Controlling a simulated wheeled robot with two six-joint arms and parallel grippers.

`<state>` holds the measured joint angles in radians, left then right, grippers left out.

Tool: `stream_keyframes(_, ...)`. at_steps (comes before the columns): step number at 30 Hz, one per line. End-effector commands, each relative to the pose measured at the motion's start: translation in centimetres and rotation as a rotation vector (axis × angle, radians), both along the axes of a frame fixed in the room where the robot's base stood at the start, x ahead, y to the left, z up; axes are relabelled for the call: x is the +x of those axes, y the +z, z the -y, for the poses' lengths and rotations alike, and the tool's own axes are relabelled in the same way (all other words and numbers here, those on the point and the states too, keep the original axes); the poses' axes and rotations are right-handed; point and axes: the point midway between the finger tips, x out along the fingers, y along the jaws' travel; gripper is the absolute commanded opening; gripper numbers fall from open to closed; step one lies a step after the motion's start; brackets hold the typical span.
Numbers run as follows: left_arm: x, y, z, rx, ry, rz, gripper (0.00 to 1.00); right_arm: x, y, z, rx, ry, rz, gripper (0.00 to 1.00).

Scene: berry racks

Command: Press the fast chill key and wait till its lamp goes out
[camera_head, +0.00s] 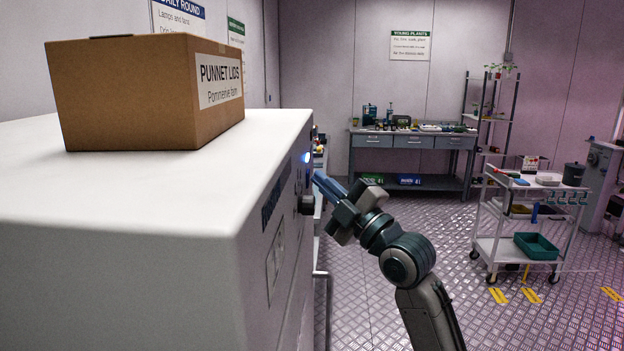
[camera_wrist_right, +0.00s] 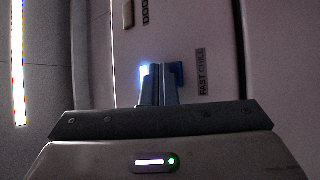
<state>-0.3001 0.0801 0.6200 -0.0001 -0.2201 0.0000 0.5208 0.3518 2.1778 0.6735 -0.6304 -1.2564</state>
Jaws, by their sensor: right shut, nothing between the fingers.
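The white chiller cabinet (camera_head: 110,285) fills the left of the head view. Its lamp (camera_head: 307,157) glows blue-white on the front face, and the glow (camera_wrist_right: 144,71) also shows in the right wrist view. The fast chill label (camera_wrist_right: 201,72) is right of the fingers there. A dark blue key (camera_wrist_right: 178,73) shows just behind the fingertips, partly hidden by them. My right gripper (camera_head: 317,178) is shut and empty, with its fingers pointing at the front face by the lamp. I cannot tell whether the tips touch the key. My left gripper is out of view.
A cardboard box (camera_head: 120,95) marked punnet lids sits on the cabinet top. A dark knob (camera_head: 306,204) sticks out below my fingers. A white trolley (camera_head: 510,245) stands at the right, and a workbench (camera_head: 410,140) at the back wall. The floor between is mostly clear.

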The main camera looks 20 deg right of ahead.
Motion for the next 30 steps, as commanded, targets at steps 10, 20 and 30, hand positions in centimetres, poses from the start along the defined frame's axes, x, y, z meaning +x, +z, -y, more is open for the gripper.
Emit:
stream_keyframes(10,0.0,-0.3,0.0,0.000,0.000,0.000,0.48,-0.4,0.0,0.8,-0.002,-0.002,0.002,0.00)
stream_keyframes(20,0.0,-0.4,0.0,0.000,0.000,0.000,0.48,-0.8,0.0,1.5,0.000,0.001,0.001,0.00)
stream_keyframes(30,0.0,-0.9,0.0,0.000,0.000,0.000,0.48,-1.4,-0.2,3.0,-0.006,-0.004,0.000,0.00)
